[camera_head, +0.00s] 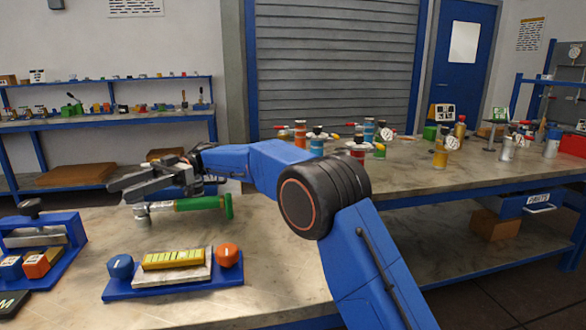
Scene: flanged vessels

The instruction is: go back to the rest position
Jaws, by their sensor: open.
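My gripper (120,190) is at the left of the head view, at the end of my blue and black arm. Its grey fingers point left and are open, with nothing seen between them.
A blue tray (170,290) with a yellow block, a blue knob and an orange knob lies in front of the gripper. A blue-framed fixture (42,245) stands at the left edge. Several flanged vessels (358,148) stand on the bench at right. Bare benchtop (285,285) lies between tray and arm.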

